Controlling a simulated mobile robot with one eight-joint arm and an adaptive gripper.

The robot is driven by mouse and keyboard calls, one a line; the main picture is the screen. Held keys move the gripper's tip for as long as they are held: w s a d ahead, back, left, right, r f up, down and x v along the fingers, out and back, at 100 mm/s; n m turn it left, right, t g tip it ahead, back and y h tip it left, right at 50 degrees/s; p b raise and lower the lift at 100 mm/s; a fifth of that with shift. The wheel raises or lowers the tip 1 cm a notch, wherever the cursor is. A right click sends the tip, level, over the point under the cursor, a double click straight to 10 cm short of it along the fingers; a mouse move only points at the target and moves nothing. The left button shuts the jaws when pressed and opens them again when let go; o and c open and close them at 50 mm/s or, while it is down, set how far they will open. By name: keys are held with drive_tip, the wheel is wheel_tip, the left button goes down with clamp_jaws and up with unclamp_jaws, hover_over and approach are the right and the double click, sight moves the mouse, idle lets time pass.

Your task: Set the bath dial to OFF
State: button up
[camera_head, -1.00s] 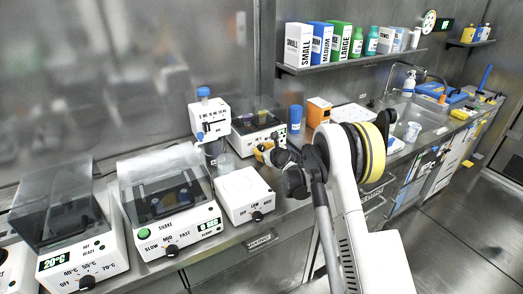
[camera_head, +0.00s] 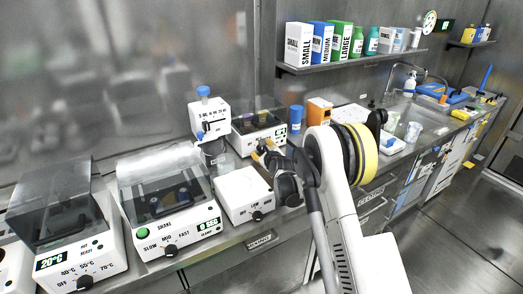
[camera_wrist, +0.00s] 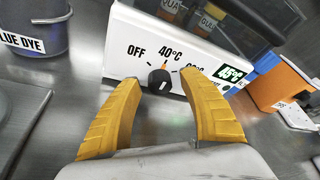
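The bath is a white unit with dark tube racks behind a clear cover (camera_head: 258,128). In the wrist view its front panel (camera_wrist: 200,45) fills the top middle, with OFF and 40°C labels, a partly hidden 60-something label and a green display reading 45°C. The black round dial (camera_wrist: 160,82) has an orange pointer aimed up at 40°C. My gripper (camera_wrist: 161,84) has two yellow fingers, spread apart, one on each side of the dial. I cannot tell whether they touch it. In the head view my gripper (camera_head: 264,152) is at the bath's front, and the dial is hidden.
A blue dye beaker (camera_wrist: 35,30) stands left of the bath, and an orange box (camera_wrist: 275,85) stands right of it. A white unit with a knob (camera_head: 243,192) sits close below my gripper. A shaker (camera_head: 165,205) and a 20°C heater (camera_head: 70,230) are farther left.

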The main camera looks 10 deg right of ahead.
drive_tip(key=v, duration=1.2)
